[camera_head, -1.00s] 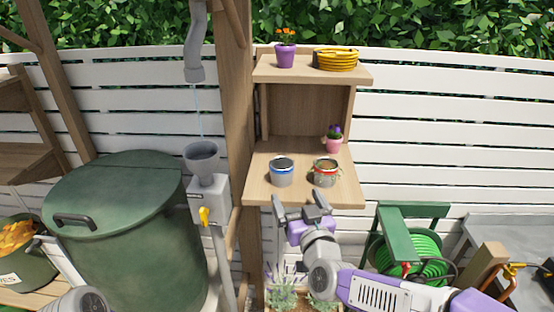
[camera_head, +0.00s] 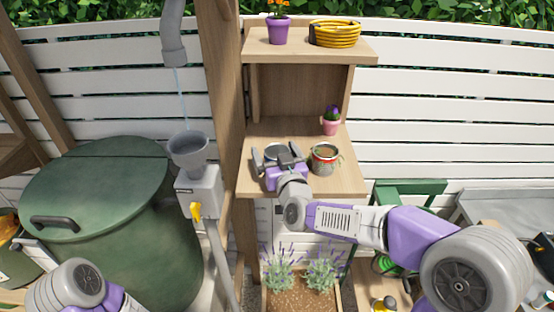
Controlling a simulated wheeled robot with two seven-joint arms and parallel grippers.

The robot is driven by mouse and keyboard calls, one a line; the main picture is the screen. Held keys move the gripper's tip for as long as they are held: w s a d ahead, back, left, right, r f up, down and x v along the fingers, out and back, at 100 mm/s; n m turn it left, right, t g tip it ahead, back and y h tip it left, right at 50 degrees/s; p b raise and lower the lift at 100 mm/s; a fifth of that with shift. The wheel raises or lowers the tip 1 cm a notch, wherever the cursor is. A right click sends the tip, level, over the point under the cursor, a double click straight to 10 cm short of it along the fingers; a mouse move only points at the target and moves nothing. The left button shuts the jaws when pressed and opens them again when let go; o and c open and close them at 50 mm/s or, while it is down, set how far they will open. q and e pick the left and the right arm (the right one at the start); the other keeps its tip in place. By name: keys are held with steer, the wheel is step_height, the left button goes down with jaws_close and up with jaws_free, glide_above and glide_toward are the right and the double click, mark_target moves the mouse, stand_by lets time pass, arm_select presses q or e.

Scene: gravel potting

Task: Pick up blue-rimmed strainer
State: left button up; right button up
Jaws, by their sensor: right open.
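The blue-rimmed strainer (camera_head: 275,149) stands on the lower wooden shelf board, left of a red-rimmed container (camera_head: 325,158). My right gripper (camera_head: 277,155) is open in front of it, and its two fingers reach to either side of the strainer. The gripper hides most of the strainer's body and rim, and I cannot tell whether the fingers touch it. Only a link of my left arm shows at the lower left; the left gripper is out of view.
The shelf board (camera_head: 347,180) has bare room at the right. A pink pot (camera_head: 330,127) stands behind the red-rimmed container. A wooden post (camera_head: 222,110) rises close on the left, beside a grey funnel (camera_head: 188,150) and a green barrel (camera_head: 100,190). Lavender (camera_head: 320,272) grows below.

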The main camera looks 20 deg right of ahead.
steer(key=shift+w, duration=0.2)
steer(key=shift+c, duration=0.4)
steer(key=c, duration=0.9)
steer(key=shift+c, duration=0.3)
steer(key=shift+r, duration=0.1)
